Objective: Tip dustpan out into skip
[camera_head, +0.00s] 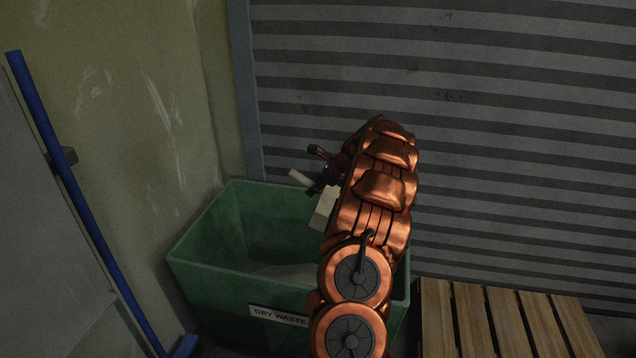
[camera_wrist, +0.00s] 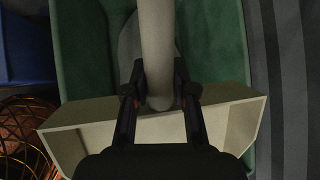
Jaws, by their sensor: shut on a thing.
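The skip (camera_head: 222,285) is a green open-topped bin labelled "DRY WASTE"; its green inside wall (camera_wrist: 215,45) fills much of the wrist view. A grey patch lies on its bottom. The dustpan is cream; its handle (camera_wrist: 157,40) and pan (camera_wrist: 85,128) show in the wrist view. In the head view the pan (camera_head: 325,208) is mostly hidden behind my arm. My gripper (camera_wrist: 159,88) is shut on the handle, one finger each side, and holds the dustpan above the skip opening. The gripper (camera_head: 322,172) also shows in the head view.
A wooden slatted pallet (camera_head: 500,318) lies right of the skip. A corrugated shutter (camera_head: 500,130) stands behind, and a stained yellowish wall (camera_head: 130,110) at left. A blue pole (camera_head: 80,195) leans at far left. My arm hides the skip's right part.

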